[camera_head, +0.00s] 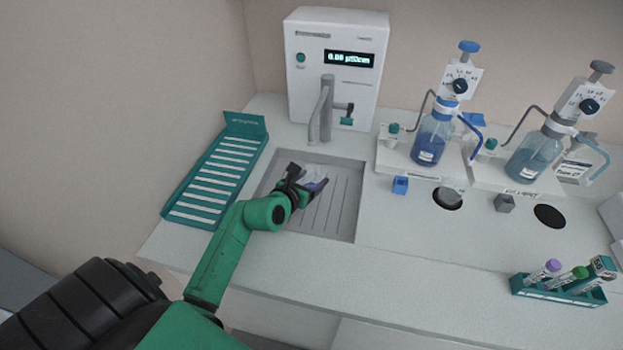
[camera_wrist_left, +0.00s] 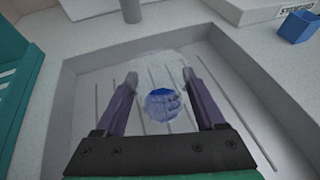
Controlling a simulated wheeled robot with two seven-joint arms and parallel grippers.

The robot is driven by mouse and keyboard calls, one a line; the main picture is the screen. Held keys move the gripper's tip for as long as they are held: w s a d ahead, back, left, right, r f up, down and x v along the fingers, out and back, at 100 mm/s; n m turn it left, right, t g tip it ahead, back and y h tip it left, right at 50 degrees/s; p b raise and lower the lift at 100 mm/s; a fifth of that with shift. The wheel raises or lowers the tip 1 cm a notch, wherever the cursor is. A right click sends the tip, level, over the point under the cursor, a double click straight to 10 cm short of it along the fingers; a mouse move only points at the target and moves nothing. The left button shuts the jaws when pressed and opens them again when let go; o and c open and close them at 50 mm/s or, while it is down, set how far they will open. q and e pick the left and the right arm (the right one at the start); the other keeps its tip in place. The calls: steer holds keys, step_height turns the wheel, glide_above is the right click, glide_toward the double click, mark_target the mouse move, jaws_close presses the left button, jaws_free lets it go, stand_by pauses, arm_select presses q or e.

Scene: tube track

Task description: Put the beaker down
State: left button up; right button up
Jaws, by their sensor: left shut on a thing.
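The clear beaker (camera_wrist_left: 163,72) is between the fingers of my left gripper (camera_wrist_left: 160,90) in the left wrist view. It is see-through, with a blue patch and a pale smudge inside its outline. In the head view the left gripper (camera_head: 307,187) is over the recessed grey drain tray (camera_head: 340,215), in front of the white dispenser. The beaker (camera_head: 316,179) shows there only in part, behind the fingers. I cannot tell whether its base touches the tray floor. My right gripper is not in view.
The white water dispenser (camera_head: 335,75) with its spout (camera_head: 326,110) stands behind the tray. A teal slotted rack (camera_head: 215,178) lies left. Two bottle dispensers (camera_head: 432,135), (camera_head: 533,155) stand right, with a blue cube (camera_head: 400,185), grey cube (camera_head: 504,203) and tube rack (camera_head: 558,290). The front counter is clear.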

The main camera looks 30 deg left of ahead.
arm_select(q)
steer(key=o, duration=1.4)
steer(key=shift+f, duration=0.1)
steer(key=shift+o, duration=0.2)
steer(key=shift+r, duration=0.25)
steer(key=b+v, duration=0.1)
steer(key=v, duration=1)
steer(key=shift+s, duration=0.4)
steer(key=shift+s+r, duration=0.1)
steer(key=shift+s, duration=0.05)
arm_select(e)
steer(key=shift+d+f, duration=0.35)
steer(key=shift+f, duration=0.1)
